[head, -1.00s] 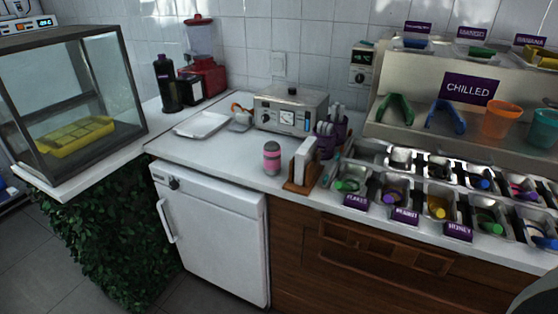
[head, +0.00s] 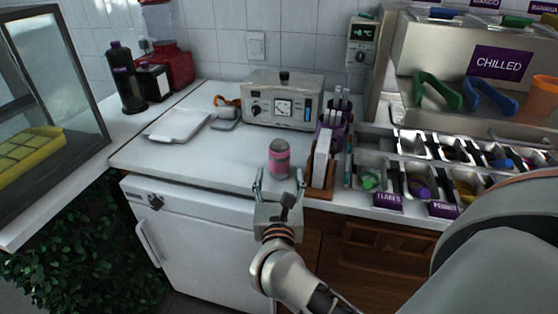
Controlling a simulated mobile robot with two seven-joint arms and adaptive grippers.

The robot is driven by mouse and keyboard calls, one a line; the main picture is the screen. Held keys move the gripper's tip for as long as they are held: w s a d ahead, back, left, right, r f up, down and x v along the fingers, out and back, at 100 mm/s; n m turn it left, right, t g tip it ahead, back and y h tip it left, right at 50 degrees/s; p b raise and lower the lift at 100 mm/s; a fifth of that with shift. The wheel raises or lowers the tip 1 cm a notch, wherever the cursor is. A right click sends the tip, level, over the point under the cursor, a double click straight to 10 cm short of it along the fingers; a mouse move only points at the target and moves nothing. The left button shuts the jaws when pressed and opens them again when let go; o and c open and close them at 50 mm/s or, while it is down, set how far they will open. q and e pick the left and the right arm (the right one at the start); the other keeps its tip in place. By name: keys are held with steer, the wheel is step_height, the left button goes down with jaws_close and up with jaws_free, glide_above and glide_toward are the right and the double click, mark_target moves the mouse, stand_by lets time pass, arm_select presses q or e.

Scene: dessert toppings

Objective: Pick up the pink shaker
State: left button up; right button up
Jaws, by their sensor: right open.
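The pink shaker (head: 279,160) stands upright on the white counter near its front edge, with a grey top and a pink body. My right gripper (head: 279,178) is open at the front of the counter, its two fingers pointing at the shaker from the near side. The fingertips show to the left and right of the shaker's lower part. I cannot tell whether they touch it. My left gripper is out of view.
A wooden holder with white cards (head: 321,160) stands close on the shaker's right. Topping trays (head: 370,174) lie further right. A grey machine (head: 283,100) stands behind, and a white tray (head: 176,125) lies left. The counter left of the shaker is clear.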

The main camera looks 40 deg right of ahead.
mark_target(279, 165)
steer(key=x, duration=0.7)
steer(key=shift+w+d+f, duration=0.2)
steer(key=shift+w+f, duration=0.05)
steer(key=c, duration=1.3)
